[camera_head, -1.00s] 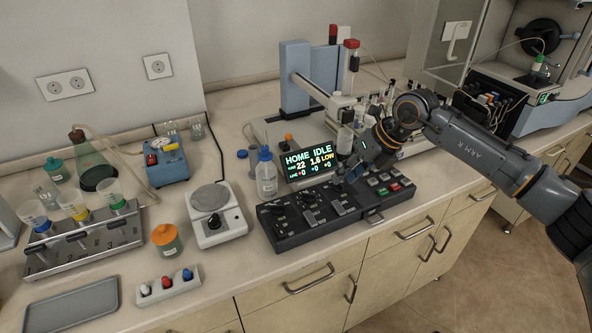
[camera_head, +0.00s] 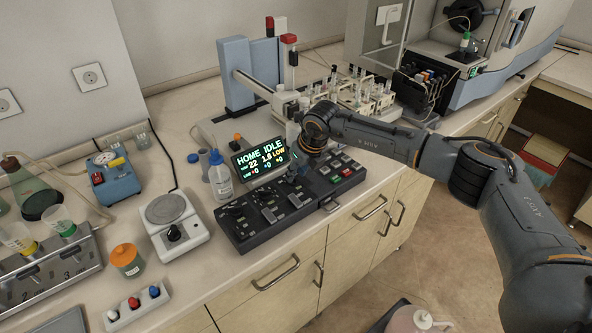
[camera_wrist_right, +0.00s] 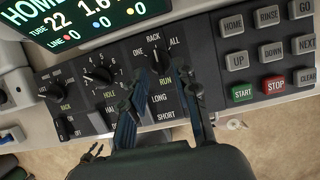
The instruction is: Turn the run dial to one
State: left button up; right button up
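The run dial (camera_wrist_right: 158,58) is a black knob on the dark control panel (camera_wrist_right: 213,75), with ONE, RACK and ALL printed around it and RUN below. Its pointer seems to be near RACK, but I cannot be sure. My right gripper (camera_wrist_right: 166,82) is open over the panel, one finger on each side of the RUN label, with the dial near its fingertips. I cannot tell whether they touch it. In the head view the right gripper (camera_head: 296,172) hides the dial on the panel (camera_head: 241,238). My left gripper is not in view.
The HOLE dial (camera_wrist_right: 103,76) and RACK dial (camera_wrist_right: 57,92) sit to the left, buttons including a red STOP (camera_wrist_right: 275,86) to the right. The lit display (camera_head: 263,160) stands behind the panel.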

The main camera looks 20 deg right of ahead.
jog(key=shift+w+a+f, duration=0.1)
jog(key=shift+w+f, duration=0.15)
jog(key=shift+f, duration=0.45)
grip_shut()
